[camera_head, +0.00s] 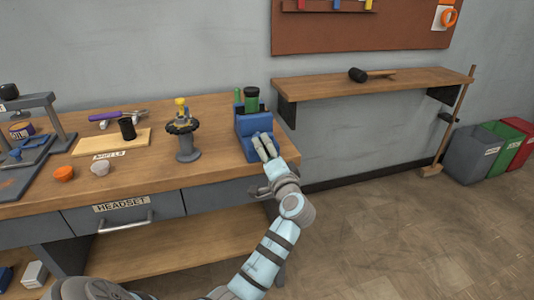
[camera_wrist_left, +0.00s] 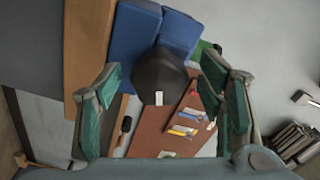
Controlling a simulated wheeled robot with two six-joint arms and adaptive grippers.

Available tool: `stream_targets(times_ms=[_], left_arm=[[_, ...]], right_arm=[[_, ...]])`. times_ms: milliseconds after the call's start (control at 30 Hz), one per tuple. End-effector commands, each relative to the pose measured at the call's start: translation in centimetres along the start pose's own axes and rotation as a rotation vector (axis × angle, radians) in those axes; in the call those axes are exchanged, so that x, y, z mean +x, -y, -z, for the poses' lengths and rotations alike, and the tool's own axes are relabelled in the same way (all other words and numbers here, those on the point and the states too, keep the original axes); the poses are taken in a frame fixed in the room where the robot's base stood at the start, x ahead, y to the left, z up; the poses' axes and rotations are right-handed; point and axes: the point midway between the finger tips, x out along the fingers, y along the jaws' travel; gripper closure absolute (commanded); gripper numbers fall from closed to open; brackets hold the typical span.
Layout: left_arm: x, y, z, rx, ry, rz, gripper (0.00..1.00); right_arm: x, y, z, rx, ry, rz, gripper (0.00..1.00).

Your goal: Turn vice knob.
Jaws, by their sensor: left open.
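The blue vice (camera_head: 252,124) sits at the right end of the wooden workbench. Its blue body also shows at the top of the left wrist view (camera_wrist_left: 135,32). A dark, rounded knob (camera_wrist_left: 158,72) stands out in front of the blue body, with a small white mark on its lower edge. My left gripper (camera_head: 265,146) is open at the front of the vice. In the left wrist view its green-padded fingers (camera_wrist_left: 160,85) are on either side of the knob, with visible gaps. In the head view the gripper hides the knob. My right gripper is not in view.
A dark green cylinder (camera_head: 251,99) stands behind the vice. A grey stand with a dark wheel (camera_head: 184,128) is to its left. A wall shelf (camera_head: 370,88) holds a black mallet (camera_head: 357,75).

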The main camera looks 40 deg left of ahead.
Motion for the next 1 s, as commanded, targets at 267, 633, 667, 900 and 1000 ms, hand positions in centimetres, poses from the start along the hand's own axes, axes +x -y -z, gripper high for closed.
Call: stream_targets(times_ms=[267,633,667,900,1000], left_arm=[[-4.7,-0.2,0.0,-0.004,-0.001,-0.005,0.38],[-7.5,0.0,0.0,0.0,0.0,0.001,0.38],[-7.5,0.0,0.0,0.0,0.0,0.001,0.38],[-7.5,0.0,0.0,0.0,0.0,0.0,0.38],[-7.5,0.0,0.0,0.0,0.0,0.0,0.38]], right_arm=[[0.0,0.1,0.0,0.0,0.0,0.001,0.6],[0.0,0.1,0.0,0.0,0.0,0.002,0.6],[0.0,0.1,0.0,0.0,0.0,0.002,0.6],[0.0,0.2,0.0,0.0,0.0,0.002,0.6],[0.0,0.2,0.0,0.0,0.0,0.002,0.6]])
